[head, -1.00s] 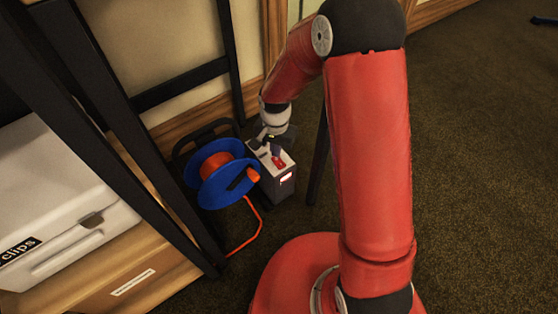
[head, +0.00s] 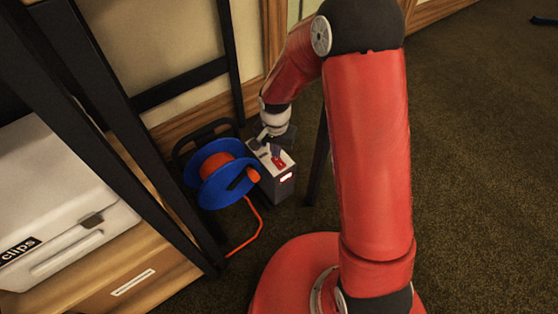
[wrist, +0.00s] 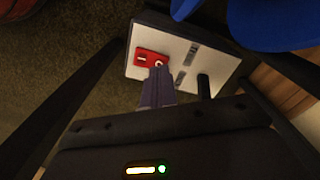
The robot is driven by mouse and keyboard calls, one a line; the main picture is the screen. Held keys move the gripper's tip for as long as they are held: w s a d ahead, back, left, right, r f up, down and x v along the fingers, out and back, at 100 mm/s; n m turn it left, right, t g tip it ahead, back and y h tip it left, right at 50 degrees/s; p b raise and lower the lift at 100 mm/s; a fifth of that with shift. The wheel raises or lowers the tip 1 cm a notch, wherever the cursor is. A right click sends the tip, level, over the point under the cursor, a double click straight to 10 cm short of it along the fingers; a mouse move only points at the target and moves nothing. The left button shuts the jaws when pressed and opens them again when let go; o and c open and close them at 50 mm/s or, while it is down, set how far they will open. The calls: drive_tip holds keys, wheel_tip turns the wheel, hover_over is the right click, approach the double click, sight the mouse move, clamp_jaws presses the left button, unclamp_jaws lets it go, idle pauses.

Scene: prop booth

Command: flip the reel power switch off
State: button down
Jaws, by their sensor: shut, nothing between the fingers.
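The red power switch (wrist: 148,58) is set in the pale top panel of a grey box (head: 281,188). In the wrist view it shows an "I" mark at one end and an "O" mark at the other. My gripper (wrist: 159,70) is shut and empty, its tips right at the "O" end. I cannot tell whether they touch it or which end is pressed down. In the head view the switch (head: 279,163) shows just below my gripper (head: 275,152). A small white light patch (head: 287,177) shows on the box's front. The blue reel (head: 212,188) stands left of the box.
An orange cable (head: 246,238) runs from the reel along the floor. A black-legged shelf with a white case (head: 60,200) is at left. A dark leg (head: 318,160) stands right of the box. Open carpet (head: 480,150) lies at right.

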drive_tip(key=shift+f, duration=0.85)
idle(0.3)
wheel_tip(320, 180, up, 7)
drive_tip(key=p, duration=0.4)
drive_tip(key=shift+p, duration=0.4)
idle(0.5)
